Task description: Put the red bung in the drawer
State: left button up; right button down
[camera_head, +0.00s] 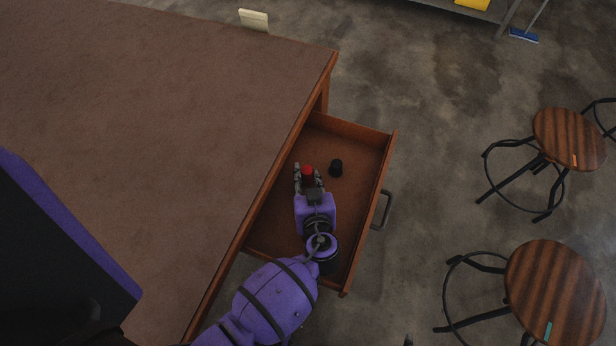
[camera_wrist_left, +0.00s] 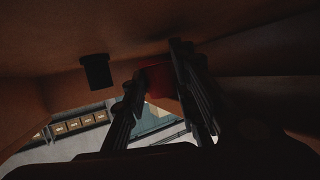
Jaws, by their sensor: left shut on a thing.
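The red bung (camera_head: 307,171) is between the fingertips of my left gripper (camera_head: 308,178), over the open drawer (camera_head: 366,225). In the head view the arm reaches over the drawer from below and covers part of its floor. In the left wrist view the fingers (camera_wrist_left: 155,88) are closed on the red bung (camera_wrist_left: 160,80), which is dark and partly hidden behind them. Whether the bung touches the drawer floor cannot be told. My right gripper is not in view.
A black bung-like piece (camera_head: 336,168) stands in the drawer just right of the gripper; it also shows in the left wrist view (camera_wrist_left: 97,71). The desk top (camera_head: 170,130) borders the drawer on the left. Stools (camera_head: 553,290) stand on the floor at right.

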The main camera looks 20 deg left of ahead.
pick_arm(q)
jog(key=o, duration=1.1)
jog(key=shift+c, duration=0.2)
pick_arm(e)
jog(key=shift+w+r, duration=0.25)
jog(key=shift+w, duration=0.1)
pick_arm(q)
jog(key=shift+w+r+p, duration=0.1)
jog(key=shift+r+p, duration=0.3)
jog(key=shift+p, duration=0.1)
jog(key=shift+r+p, duration=0.55)
jog(key=shift+r, duration=0.05)
jog(key=v, duration=0.3)
jog(key=f+b+v, duration=0.1)
jog(key=v, duration=0.2)
jog(key=shift+s, duration=0.2)
jog(key=shift+s+d+r+b, duration=0.15)
jog(key=shift+s+d+b, duration=0.05)
jog(key=shift+s+b, duration=0.1)
jog(key=shift+s+d+r, duration=0.1)
jog(key=shift+s, duration=0.05)
jog(key=shift+r, duration=0.1)
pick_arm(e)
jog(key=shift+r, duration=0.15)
